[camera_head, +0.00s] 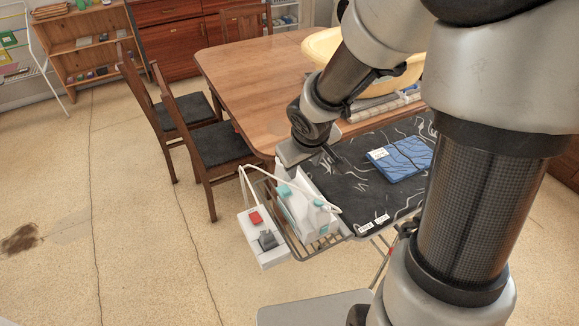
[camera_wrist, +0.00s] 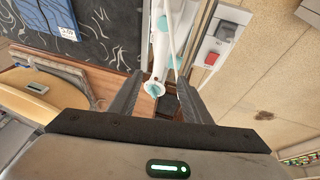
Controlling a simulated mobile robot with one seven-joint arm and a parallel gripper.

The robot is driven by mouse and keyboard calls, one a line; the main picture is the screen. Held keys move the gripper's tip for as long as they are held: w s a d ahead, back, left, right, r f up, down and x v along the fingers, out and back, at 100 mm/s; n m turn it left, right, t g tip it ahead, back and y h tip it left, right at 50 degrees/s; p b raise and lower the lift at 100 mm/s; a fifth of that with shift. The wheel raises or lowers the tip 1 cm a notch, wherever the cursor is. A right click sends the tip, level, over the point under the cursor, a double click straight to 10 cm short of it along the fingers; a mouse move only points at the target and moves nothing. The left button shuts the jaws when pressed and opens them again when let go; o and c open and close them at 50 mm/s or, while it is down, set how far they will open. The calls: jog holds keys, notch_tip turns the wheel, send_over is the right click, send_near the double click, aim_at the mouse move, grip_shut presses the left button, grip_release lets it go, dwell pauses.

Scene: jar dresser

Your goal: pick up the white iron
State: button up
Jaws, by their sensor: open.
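The white iron (camera_head: 296,207) with teal parts stands on the wire rest at the near left end of the ironing board (camera_head: 350,184). Its pale cord loops up on the left. In the wrist view the iron (camera_wrist: 161,48) shows as a narrow white and teal shape, with one end between my two fingers in the picture. My gripper (camera_wrist: 160,82) is open and empty. In the head view my gripper (camera_head: 326,160) is just above and behind the iron, partly hidden by my wrist. I cannot tell whether the fingers touch the iron.
A white socket box (camera_head: 262,240) with a red switch hangs beside the rest. A folded blue cloth (camera_head: 400,157) lies on the board. A wooden table (camera_head: 255,75) and dark-seated chairs (camera_head: 222,145) stand behind. A yellow basin (camera_head: 322,45) is at the back.

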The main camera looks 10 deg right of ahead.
aim_at(300, 180)
jog(key=b+x, duration=0.4)
jog(key=x, duration=0.9)
jog(key=shift+f+b, duration=0.2)
jog(key=shift+b, duration=0.4)
grip_shut()
jog(key=shift+a, duration=0.1)
dwell(1.2)
jog(key=shift+w, duration=0.1)
